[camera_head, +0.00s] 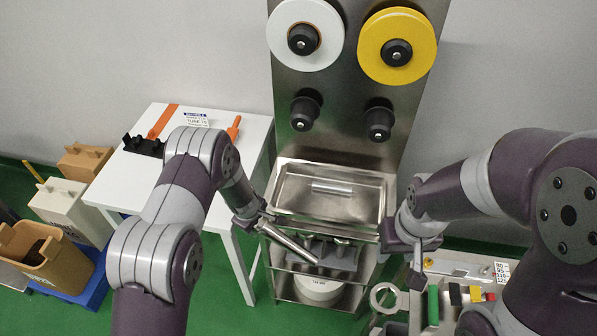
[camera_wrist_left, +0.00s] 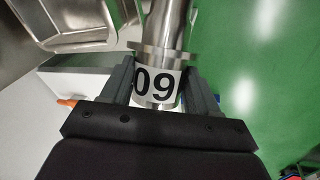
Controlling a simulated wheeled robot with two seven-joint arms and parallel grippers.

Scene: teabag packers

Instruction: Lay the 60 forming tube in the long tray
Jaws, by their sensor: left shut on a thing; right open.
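My left gripper (camera_head: 264,222) is shut on the 60 forming tube (camera_head: 292,243), a steel tube slanting down to the right in front of the machine. In the left wrist view the fingers (camera_wrist_left: 165,90) close on both sides of the tube's labelled end (camera_wrist_left: 157,86). The label reads 60 upside down, and a steel flange sits just past it. My right gripper (camera_head: 418,268) is open at the right, above the right-hand bench; its fingertips are small and partly hidden. I cannot tell for sure which container is the long tray.
A steel basin (camera_head: 297,198) on the machine holds a shiny bar. Below it are several steel cylinders and a white round part (camera_head: 318,290). A white table (camera_head: 232,155) stands left. Bins (camera_head: 75,262) stand far left.

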